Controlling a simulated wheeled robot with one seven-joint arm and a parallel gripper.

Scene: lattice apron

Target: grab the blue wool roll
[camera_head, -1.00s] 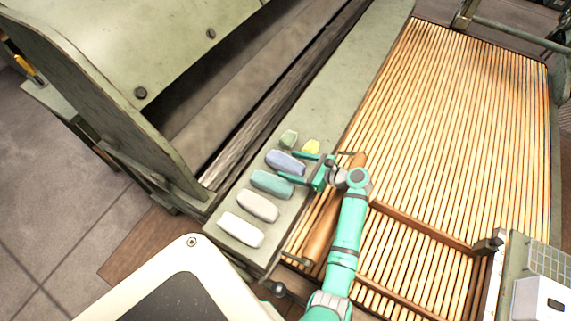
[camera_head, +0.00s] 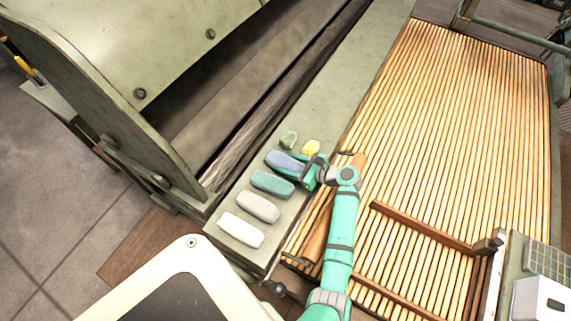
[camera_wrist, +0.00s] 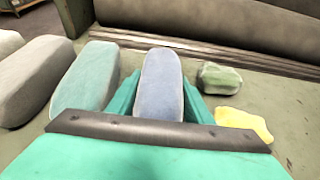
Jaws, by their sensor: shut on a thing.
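The blue wool roll (camera_head: 283,161) lies on the green-grey ledge, between a teal roll and a small green piece. In the wrist view the blue roll (camera_wrist: 161,84) runs straight ahead between my two teal fingers. My gripper (camera_head: 298,170) is at the roll's near right end, shut on it from both sides. In the wrist view my gripper (camera_wrist: 160,104) hides the roll's near end. The roll still appears to be at ledge level; I cannot tell whether it touches the ledge.
The teal roll (camera_head: 272,184) lies close beside it, then a grey roll (camera_head: 258,206) and a white roll (camera_head: 241,230). A green piece (camera_head: 288,139) and a yellow piece (camera_head: 310,147) lie on the other side. The slatted wooden apron (camera_head: 450,130) is to the right.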

